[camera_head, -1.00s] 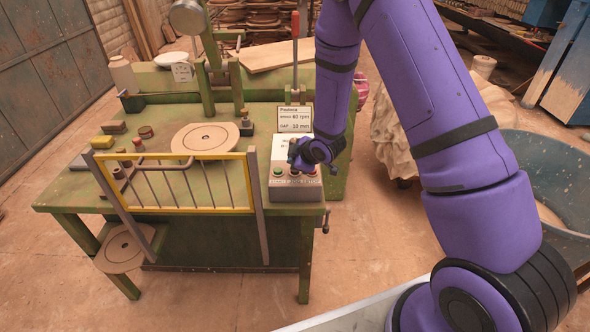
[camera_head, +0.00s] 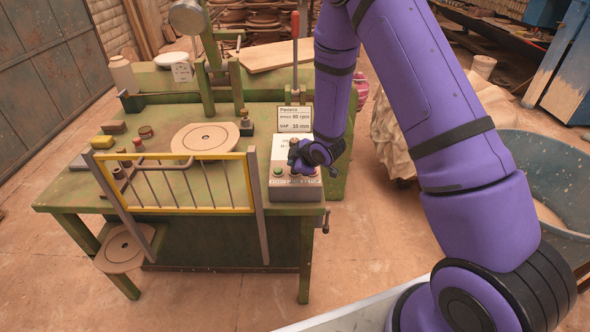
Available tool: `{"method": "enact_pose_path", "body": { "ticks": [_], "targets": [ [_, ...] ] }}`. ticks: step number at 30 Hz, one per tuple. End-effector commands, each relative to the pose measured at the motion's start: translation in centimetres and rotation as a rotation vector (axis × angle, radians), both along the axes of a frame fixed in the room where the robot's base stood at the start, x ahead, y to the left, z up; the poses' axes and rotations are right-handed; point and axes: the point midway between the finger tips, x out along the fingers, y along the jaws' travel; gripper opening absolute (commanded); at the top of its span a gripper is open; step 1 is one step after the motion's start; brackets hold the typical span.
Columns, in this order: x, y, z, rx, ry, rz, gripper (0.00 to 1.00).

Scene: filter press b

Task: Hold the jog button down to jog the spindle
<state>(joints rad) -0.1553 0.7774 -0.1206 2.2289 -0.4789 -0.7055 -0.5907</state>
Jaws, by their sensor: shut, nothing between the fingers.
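The control box (camera_head: 297,190) is a pale grey box at the right front of the green press table. A green button (camera_head: 278,171) shows on the left of its sloped face. My gripper (camera_head: 294,164) is shut and empty, low over the box's face, and hides much of it. The jog button cannot be picked out; the middle of the face is behind my gripper. I cannot tell whether the fingertips touch a button. The round plate (camera_head: 205,139) of the press lies on the table to the left.
A yellow-framed guard (camera_head: 175,208) stands along the table's front edge, left of the box. A sign (camera_head: 295,119) and a red-handled lever (camera_head: 295,55) stand behind the box. Small pots and blocks lie at the table's left. A blue tub (camera_head: 545,175) stands at right.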

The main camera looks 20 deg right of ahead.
Motion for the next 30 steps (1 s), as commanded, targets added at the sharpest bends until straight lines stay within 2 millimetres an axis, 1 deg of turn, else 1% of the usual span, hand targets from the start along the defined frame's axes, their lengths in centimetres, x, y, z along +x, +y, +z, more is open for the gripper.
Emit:
{"method": "enact_pose_path", "body": {
  "ticks": [30],
  "targets": [
    [0.02, 0.02, -0.78, -0.001, 0.0, 0.001, 0.0]
  ]
}}
